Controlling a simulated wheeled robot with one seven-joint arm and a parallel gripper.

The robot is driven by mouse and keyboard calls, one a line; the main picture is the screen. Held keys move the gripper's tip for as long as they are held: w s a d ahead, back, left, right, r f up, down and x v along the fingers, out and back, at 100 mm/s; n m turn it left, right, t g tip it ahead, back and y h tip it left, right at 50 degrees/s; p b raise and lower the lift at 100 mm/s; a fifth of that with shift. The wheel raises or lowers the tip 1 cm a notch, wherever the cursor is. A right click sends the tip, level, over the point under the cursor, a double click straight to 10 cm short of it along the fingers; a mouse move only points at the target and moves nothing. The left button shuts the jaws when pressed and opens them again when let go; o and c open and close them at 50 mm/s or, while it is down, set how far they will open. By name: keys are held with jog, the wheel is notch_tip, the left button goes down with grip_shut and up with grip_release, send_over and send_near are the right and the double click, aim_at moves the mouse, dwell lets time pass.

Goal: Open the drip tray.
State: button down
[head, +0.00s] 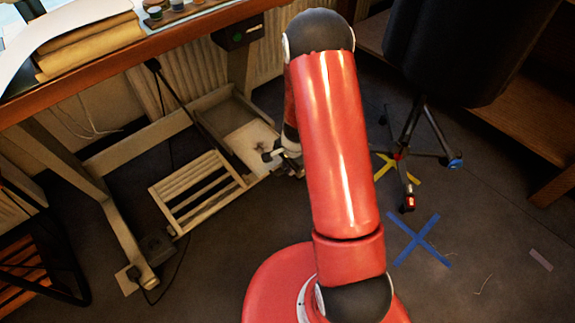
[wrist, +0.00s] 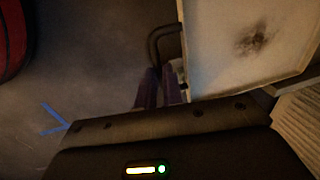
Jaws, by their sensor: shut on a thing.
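The drip tray (head: 238,140) is a pale, shallow tray with a dark stain, low under the wooden table in the head view. Its stained floor also shows at the upper right of the wrist view (wrist: 215,55). A dark looped handle (wrist: 156,45) is on the tray's near side in the wrist view. My gripper (head: 272,156) is at the tray's right edge, low near the floor. In the wrist view its dark fingers (wrist: 160,85) are shut on the handle; the exact contact is dim and partly hidden.
A dark stand with splayed feet (head: 405,155) is to the right. Floor with a blue tape cross (head: 421,241) is open at lower right.

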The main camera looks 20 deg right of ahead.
jog(key=c, duration=1.5)
grip_release()
jog(key=shift+s+d+r+p, duration=0.1)
jog(key=shift+s+r+p, duration=0.15)
jog(key=shift+r, duration=1.05)
jog(key=shift+s+d+r+p, duration=0.1)
jog(key=shift+s+r+p, duration=0.15)
jog(key=shift+r, duration=1)
jog(key=shift+s+d+r+p, duration=0.15)
jog(key=shift+r+p, duration=0.15)
jog(key=shift+r, duration=1)
jog(key=shift+a, duration=0.1)
